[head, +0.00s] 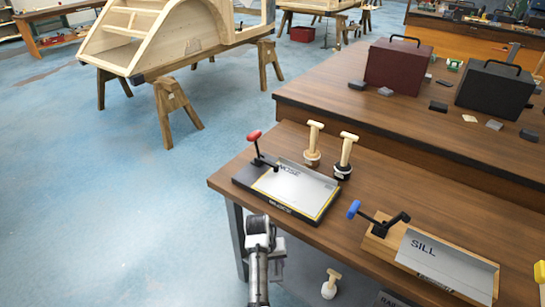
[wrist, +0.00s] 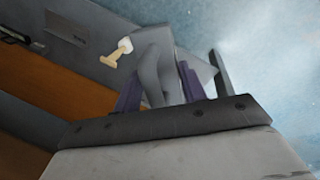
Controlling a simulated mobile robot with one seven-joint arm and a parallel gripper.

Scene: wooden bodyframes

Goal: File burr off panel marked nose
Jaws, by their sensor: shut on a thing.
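A pale grey panel (head: 297,184) lies on a dark fixture (head: 283,206) at the bench's near left corner, under a red-handled clamp (head: 260,150). Its lettering is too small to read surely. A second panel, marked SILL (head: 440,259), lies on a wooden fixture with a blue-handled clamp (head: 372,217). My gripper (wrist: 160,84), with purple fingers in the wrist view, is shut on a smooth grey thing (wrist: 155,60) whose kind I cannot tell. In the head view my wrist (head: 258,232) is in front of the bench edge, below the dark fixture; the fingertips are unclear there.
Two wooden-handled tools (head: 314,140) (head: 346,151) stand behind the dark fixture. A similar tool with a white base (head: 330,285) is lower down, also in the wrist view (wrist: 118,51). A bench leg (head: 236,238) is near my wrist. Blue floor (head: 110,200) is clear at left.

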